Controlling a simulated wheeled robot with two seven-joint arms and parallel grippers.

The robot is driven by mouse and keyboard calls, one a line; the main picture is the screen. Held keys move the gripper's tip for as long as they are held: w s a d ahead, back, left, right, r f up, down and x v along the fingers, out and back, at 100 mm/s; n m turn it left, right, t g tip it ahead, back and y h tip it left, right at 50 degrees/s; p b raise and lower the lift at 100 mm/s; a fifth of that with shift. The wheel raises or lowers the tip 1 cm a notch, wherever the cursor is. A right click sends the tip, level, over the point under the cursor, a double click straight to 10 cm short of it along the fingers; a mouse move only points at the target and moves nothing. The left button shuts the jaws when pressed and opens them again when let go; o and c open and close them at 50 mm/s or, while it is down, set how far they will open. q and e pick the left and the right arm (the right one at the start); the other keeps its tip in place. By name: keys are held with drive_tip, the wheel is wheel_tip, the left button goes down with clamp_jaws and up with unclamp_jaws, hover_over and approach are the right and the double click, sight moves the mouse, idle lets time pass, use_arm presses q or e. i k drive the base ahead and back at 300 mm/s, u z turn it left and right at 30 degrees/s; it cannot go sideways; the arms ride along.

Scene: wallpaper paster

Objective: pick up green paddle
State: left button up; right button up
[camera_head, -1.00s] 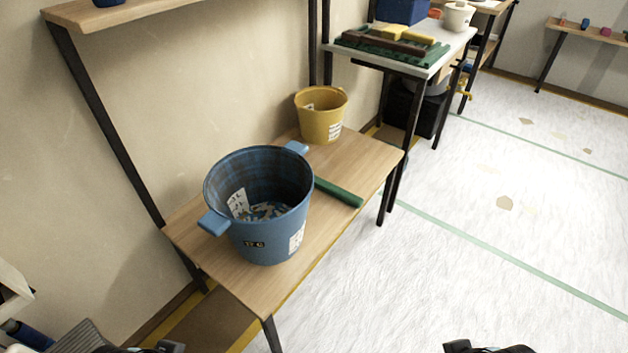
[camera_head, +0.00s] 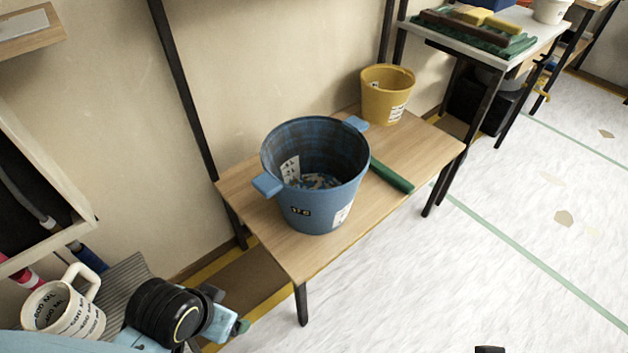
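The green paddle (camera_head: 392,176) lies on the low wooden table (camera_head: 433,154), to the right of the blue bucket (camera_head: 318,201). Its far end is hidden behind the bucket. My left gripper (camera_head: 238,326) shows at the lower left, near the floor in the picture and well apart from the paddle; its fingers are too unclear to tell open from shut. Of my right gripper only a small dark part (camera_head: 490,349) shows at the bottom edge, away from the table.
A yellow bucket (camera_head: 387,97) stands at the back of the low table. A white-topped table (camera_head: 540,24) with tools is at the upper right. A white mug (camera_head: 66,311) is at the lower left, beside my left arm. The floor at right is open.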

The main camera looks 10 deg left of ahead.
sight(398, 182)
drive_tip(key=z, duration=0.4)
drive_tip(key=k, duration=0.5)
drive_tip(key=z, duration=1.15)
drive_tip(key=i, duration=0.5)
drive_tip(key=u, duration=0.55)
drive_tip(key=i, duration=0.85)
drive_tip(key=u, duration=0.95)
drive_tip(key=i, duration=0.6)
drive_tip(key=u, duration=0.1)
